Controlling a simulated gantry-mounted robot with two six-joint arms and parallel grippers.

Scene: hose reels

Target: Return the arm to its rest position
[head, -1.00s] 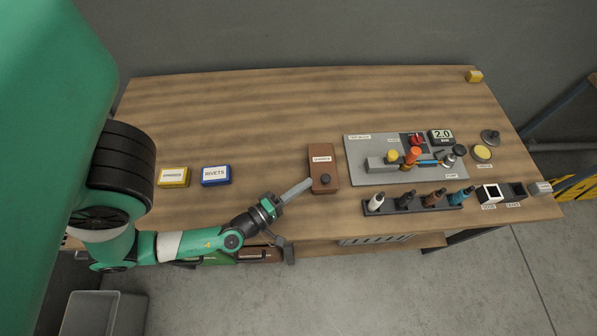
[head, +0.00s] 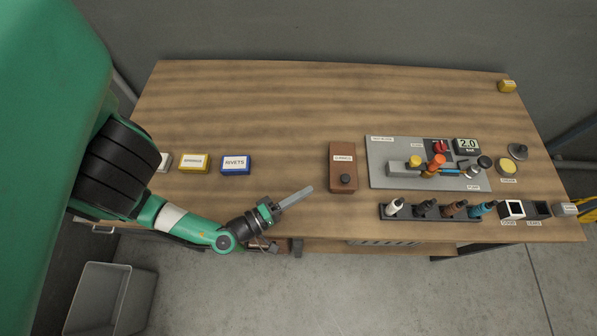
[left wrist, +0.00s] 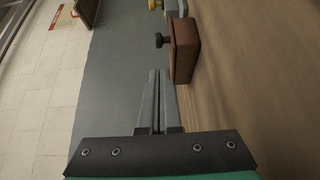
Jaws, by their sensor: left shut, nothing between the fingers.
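My left gripper (head: 298,194) comes in from the left over the front edge of the wooden table. Its grey fingers are together and hold nothing. They point up and to the right, short of the brown box with a black knob (head: 343,167) and apart from it in the head view. In the left wrist view the shut fingers (left wrist: 156,84) show with the brown box (left wrist: 185,49) just beyond them, a little to the right. My right gripper is not in either view.
A yellow box (head: 194,163) and a blue RIVETS box (head: 236,164) stand on the table (head: 270,105) at left. A grey test plate (head: 385,175) and a dark rack of several bottles (head: 430,215) stand at right. A grey bin (head: 110,290) is on the floor. The table's back middle is clear.

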